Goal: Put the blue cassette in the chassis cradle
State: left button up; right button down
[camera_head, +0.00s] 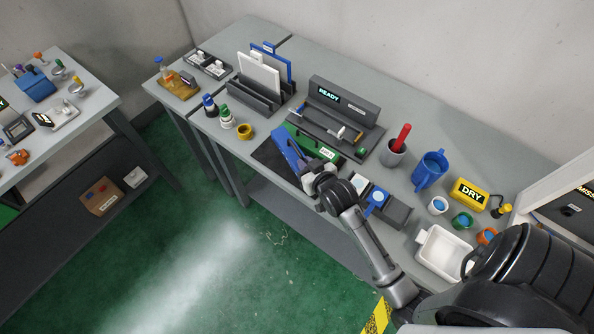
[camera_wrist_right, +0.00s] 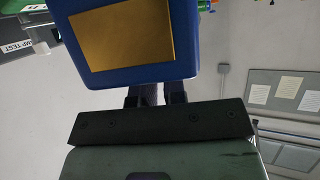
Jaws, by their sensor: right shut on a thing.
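The blue cassette (camera_head: 284,147) is in my right gripper (camera_head: 313,175), above the dark mat (camera_head: 270,156) at the table's front edge. It is tilted. In the right wrist view the cassette (camera_wrist_right: 187,60) fills the top, with a gold-brown panel on its face, and the gripper's fingers (camera_wrist_right: 147,95) meet its lower edge. A dark grey fixture with a lit READY display (camera_head: 340,95) stands just behind; it looks like the chassis cradle, but I cannot be sure. A green part with a white label (camera_head: 327,154) lies between it and the cassette. My left gripper is out of view.
A slotted rack (camera_head: 250,98) with upright panels stands at the back left. Bottles (camera_head: 226,118) and a yellow ring (camera_head: 245,131) are near the cassette. A grey cup with a red stick (camera_head: 393,153), a blue mug (camera_head: 430,170) and a white tray (camera_head: 443,253) are to the right.

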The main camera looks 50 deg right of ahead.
aim_at(297, 169)
jog(key=w, duration=0.1)
jog(key=w+a+f, duration=0.1)
jog(key=shift+w+f, duration=0.3)
notch_tip(297, 169, down, 3)
jog(key=shift+r, duration=0.1)
jog(key=shift+f, duration=0.6)
jog(key=shift+f+b, duration=0.15)
jog(key=shift+b, duration=0.15)
jog(key=c, duration=1.2)
grip_release()
